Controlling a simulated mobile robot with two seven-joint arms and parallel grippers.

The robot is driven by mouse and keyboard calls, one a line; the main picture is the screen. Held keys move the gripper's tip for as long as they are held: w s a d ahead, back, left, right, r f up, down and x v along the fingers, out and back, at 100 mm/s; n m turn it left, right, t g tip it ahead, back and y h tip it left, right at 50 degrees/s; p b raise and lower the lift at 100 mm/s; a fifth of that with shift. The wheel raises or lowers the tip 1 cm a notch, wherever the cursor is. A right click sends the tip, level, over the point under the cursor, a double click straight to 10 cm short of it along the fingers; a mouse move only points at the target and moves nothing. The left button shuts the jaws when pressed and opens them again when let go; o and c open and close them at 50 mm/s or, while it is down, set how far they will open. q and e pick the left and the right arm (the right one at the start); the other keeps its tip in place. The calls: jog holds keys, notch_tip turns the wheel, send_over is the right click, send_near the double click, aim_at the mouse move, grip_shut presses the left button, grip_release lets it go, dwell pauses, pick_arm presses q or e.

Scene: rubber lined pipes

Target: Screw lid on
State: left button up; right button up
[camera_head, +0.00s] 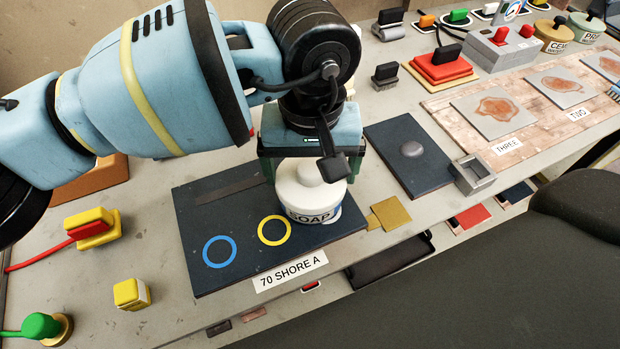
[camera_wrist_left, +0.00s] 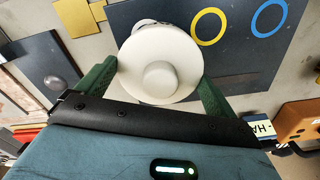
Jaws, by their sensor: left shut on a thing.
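A white round jar labelled SOAP (camera_head: 310,212) stands at the right end of a dark mat (camera_head: 215,225) marked 70 SHORE A. A white lid with a round knob (camera_head: 312,178) is on top of the jar. My left gripper (camera_head: 312,168) is over the jar from behind, shut on the lid. In the left wrist view, the lid (camera_wrist_left: 158,80) sits between the two green fingers, and it hides most of the jar. How tightly the lid is seated cannot be seen. My right gripper is not in view.
A blue ring (camera_head: 219,252) and a yellow ring (camera_head: 274,230) are on the mat left of the jar. A second dark mat with a grey lump (camera_head: 411,149), a grey metal block (camera_head: 472,175) and a tan square (camera_head: 391,212) lie to the right. Yellow blocks stand at left.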

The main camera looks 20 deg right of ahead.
pick_arm(q)
jog(key=m+b, duration=0.1)
jog(key=m, duration=0.3)
jog(key=shift+b, duration=0.3)
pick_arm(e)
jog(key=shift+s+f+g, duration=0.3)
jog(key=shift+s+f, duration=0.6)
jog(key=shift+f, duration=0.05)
pick_arm(q)
jog(key=o, duration=0.7)
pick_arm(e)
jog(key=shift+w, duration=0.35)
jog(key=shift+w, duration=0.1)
pick_arm(q)
jog(key=n+p, duration=0.1)
jog(key=n, duration=0.7)
jog(key=shift+p, duration=0.4)
jog(key=n, duration=0.3)
jog(key=shift+n+p, duration=0.3)
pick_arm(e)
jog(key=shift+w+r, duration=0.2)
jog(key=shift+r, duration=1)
